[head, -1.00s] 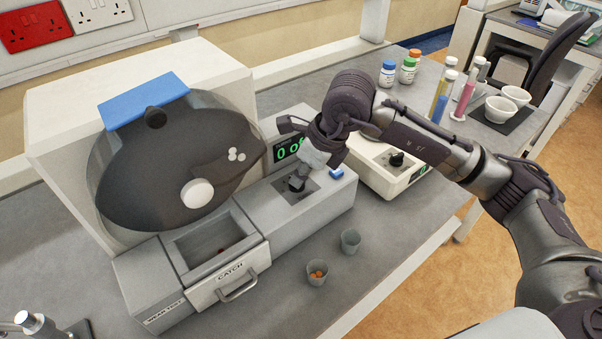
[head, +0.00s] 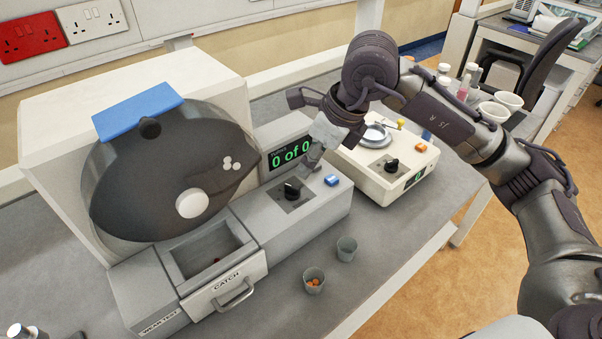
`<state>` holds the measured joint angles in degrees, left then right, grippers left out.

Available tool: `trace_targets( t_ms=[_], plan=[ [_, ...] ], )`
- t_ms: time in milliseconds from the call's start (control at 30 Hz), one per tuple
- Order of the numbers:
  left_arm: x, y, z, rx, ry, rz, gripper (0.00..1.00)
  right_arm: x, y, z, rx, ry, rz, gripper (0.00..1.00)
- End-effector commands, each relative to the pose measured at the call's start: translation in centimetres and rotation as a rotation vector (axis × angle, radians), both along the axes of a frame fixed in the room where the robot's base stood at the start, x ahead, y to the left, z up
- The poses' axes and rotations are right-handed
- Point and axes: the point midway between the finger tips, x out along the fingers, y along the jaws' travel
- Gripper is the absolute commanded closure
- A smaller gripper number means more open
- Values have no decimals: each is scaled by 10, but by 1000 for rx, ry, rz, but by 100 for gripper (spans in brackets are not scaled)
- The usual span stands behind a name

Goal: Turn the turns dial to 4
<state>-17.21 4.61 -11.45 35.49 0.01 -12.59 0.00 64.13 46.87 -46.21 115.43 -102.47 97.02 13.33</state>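The turns dial (head: 292,188) is a small black knob on a dark plate on top of the grey tester. Its scale marks are too small to read. The green display (head: 290,152) behind it reads "0 of 0". My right gripper (head: 312,158) hangs just behind and to the right of the dial, pointing down, and appears apart from it. Its fingertips are small and partly merged with the gripper body, so its opening is unclear. My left gripper is not in view.
A blue button (head: 332,180) sits right of the dial. A clear drum (head: 165,170) and a CATCH drawer (head: 225,288) are to the left. A cream device (head: 385,165) stands close behind my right gripper. Two small cups (head: 314,280) stand in front on the bench.

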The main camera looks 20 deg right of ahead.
Motion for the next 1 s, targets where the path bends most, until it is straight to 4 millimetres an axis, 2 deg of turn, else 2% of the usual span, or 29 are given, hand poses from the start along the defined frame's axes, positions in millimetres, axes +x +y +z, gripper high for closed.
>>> trace_targets(
  t_ms=[100, 300, 1000],
  plan=[
    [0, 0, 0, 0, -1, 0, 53, -5, -6, 20, 1, -4, 0, 64],
    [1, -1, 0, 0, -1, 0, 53, -11, -11, 37, 1, -1, 0, 64],
    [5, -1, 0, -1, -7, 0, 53, -11, -11, 38, 1, 1, 0, 64]
  ],
)
